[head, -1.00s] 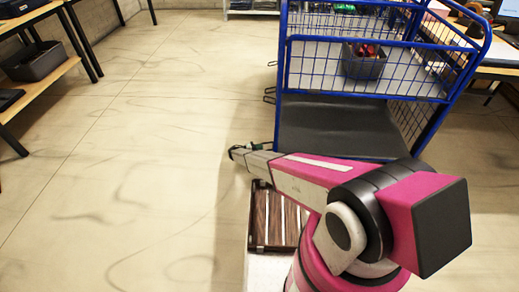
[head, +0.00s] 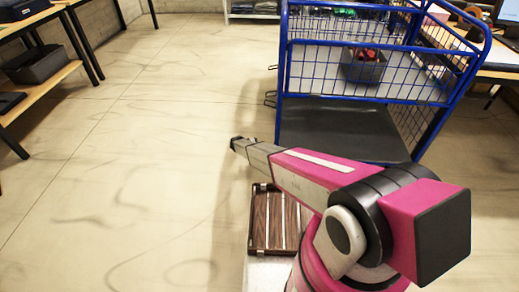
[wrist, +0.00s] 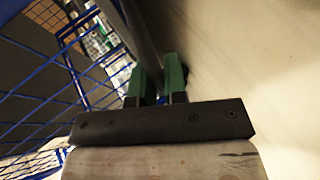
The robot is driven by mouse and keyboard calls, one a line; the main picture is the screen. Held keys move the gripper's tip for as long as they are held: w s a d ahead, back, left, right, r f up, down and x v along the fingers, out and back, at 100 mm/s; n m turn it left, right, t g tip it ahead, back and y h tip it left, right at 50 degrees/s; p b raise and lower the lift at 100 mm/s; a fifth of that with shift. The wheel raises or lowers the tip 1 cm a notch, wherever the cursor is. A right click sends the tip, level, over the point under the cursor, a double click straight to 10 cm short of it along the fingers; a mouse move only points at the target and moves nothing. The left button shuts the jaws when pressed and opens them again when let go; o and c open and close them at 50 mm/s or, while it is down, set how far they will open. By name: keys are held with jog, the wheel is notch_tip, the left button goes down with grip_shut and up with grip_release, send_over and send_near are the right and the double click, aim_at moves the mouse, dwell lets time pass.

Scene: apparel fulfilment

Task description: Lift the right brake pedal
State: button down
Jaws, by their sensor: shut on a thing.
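The blue wire cart (head: 372,62) stands ahead of me, with a dark lower deck (head: 340,130). My gripper (head: 237,143) is low, just left of the cart's near left corner, in the head view. The wrist view shows its two green fingers (wrist: 158,82) a small gap apart, beside the cart's blue mesh (wrist: 60,90). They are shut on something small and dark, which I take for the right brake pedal. The pedal is mostly hidden by the fingers and the gripper body, and its angle cannot be told.
A grey bin (head: 363,66) with red items sits in the cart. A shelf table (head: 45,85) with a dark bin stands at left, and a desk (head: 490,50) at right. A brown slatted tray (head: 275,220) lies near my base. The floor at left is clear.

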jog(key=shift+d+r, duration=0.1)
jog(key=shift+r, duration=0.25)
jog(key=c, duration=1.2)
grip_release()
jog(key=v, duration=1)
jog(key=shift+s+a+r, duration=0.15)
jog(key=shift+s+a, duration=0.05)
jog(key=shift+a, duration=0.1)
jog(key=shift+a, duration=0.1)
